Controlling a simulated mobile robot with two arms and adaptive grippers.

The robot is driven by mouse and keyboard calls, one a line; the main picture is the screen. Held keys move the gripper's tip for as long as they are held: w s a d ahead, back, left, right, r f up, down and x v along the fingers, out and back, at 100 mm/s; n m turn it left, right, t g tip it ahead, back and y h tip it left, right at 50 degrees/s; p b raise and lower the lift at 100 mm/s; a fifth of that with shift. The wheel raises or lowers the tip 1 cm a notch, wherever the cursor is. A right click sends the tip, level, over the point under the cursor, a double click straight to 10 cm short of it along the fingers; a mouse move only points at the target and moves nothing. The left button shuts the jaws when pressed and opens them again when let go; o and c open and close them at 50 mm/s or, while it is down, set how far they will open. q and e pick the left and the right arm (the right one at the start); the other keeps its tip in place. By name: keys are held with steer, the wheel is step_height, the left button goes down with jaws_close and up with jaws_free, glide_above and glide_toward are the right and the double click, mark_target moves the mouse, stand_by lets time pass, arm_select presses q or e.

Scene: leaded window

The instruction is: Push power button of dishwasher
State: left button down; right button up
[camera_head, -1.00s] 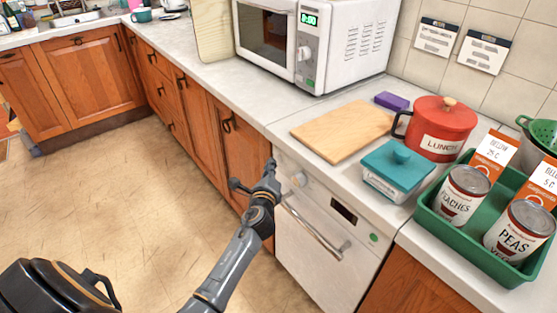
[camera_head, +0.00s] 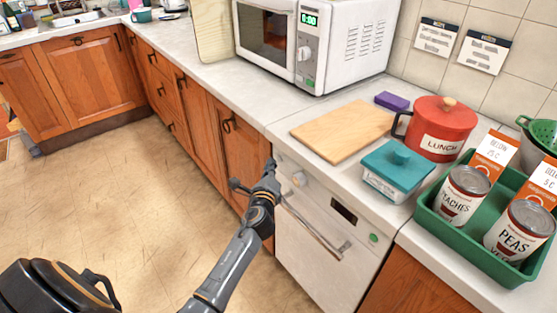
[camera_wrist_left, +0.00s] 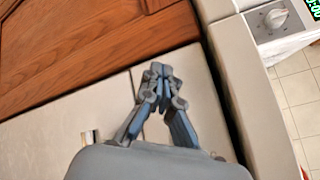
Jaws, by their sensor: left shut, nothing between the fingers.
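The white dishwasher (camera_head: 308,254) is built in under the counter, with its door shut. Its front has a pale round knob (camera_head: 299,179), a dark display (camera_head: 344,210), a round green button (camera_head: 374,238) and a long bar handle (camera_head: 318,228). I cannot tell from any marking which control is the power button. My left gripper (camera_head: 271,165) is shut and empty at the dishwasher's upper left corner, left of the knob. In the left wrist view the closed fingertips (camera_wrist_left: 160,72) show over a pale panel; contact is unclear. My right gripper is not in view.
Wooden cabinets (camera_head: 200,130) flank the dishwasher. On the counter above are a cutting board (camera_head: 343,131), a teal box (camera_head: 398,170), a red LUNCH pot (camera_head: 436,130), a green tray (camera_head: 428,222) with cans, and a microwave (camera_head: 345,45). The floor at left is largely clear.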

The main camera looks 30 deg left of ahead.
arm_select(q)
steer(key=shift+w, duration=0.1)
steer(key=shift+w+d, duration=0.15)
steer(key=shift+w, duration=0.15)
steer(key=shift+w+d, duration=0.1)
steer(key=shift+w, duration=0.05)
stand_by(0.4)
steer(key=shift+s+a, duration=0.25)
steer(key=shift+s, duration=0.35)
steer(key=s, duration=0.1)
steer(key=s+a+p, duration=0.1)
steer(key=s, duration=0.1)
steer(key=s+a, duration=0.1)
steer(key=s, duration=0.1)
steer(key=shift+s+a, duration=0.15)
steer(key=shift+s, duration=0.1)
